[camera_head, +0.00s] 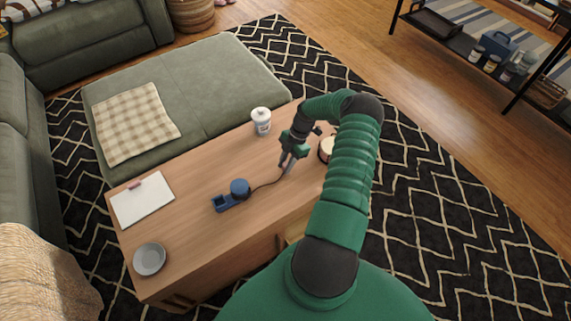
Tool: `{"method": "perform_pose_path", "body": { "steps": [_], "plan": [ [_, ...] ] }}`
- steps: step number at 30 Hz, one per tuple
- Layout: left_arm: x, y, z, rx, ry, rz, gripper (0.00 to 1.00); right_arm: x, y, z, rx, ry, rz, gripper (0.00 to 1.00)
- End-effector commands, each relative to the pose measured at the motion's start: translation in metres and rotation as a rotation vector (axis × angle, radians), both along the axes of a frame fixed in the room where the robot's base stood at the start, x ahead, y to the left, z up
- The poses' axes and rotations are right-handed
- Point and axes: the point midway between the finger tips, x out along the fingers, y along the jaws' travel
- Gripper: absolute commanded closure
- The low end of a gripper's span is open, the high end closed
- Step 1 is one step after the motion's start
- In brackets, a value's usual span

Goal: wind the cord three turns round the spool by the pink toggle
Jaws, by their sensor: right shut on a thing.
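The blue spool (240,187) stands on the wooden table, joined to a dark blue base (222,203) on its left. A thin dark cord (265,184) runs from the spool to the right and curves up to my right gripper (285,166). That gripper is shut at the cord's far end, to the right of the spool and a little farther back. The pink toggle is mostly hidden between the fingers and too small to make out well. How much cord lies round the spool cannot be told. My left gripper is not in view.
A white lidded jar (261,121) stands behind my gripper. A round container (326,149) is partly hidden by my right arm. The wooden table (190,240) is bare in front of the spool.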

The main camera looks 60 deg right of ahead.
Motion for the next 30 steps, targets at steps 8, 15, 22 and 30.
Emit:
{"method": "perform_pose_path", "body": {
  "steps": [8, 15, 22, 30],
  "plan": [
    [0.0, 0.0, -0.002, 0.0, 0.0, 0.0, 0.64, 0.0, 0.0, -0.002, 0.0, 0.0, 0.0, 0.51],
    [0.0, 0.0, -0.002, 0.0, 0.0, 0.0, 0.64, 0.0, 0.0, -0.002, -0.001, 0.0, 0.0, 0.51],
    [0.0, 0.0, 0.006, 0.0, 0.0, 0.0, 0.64, -0.004, -0.01, 0.021, -0.003, 0.0, -0.001, 0.51],
    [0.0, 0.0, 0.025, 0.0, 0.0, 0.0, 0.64, -0.016, -0.038, 0.095, -0.004, 0.0, -0.002, 0.51]
  ]
}}
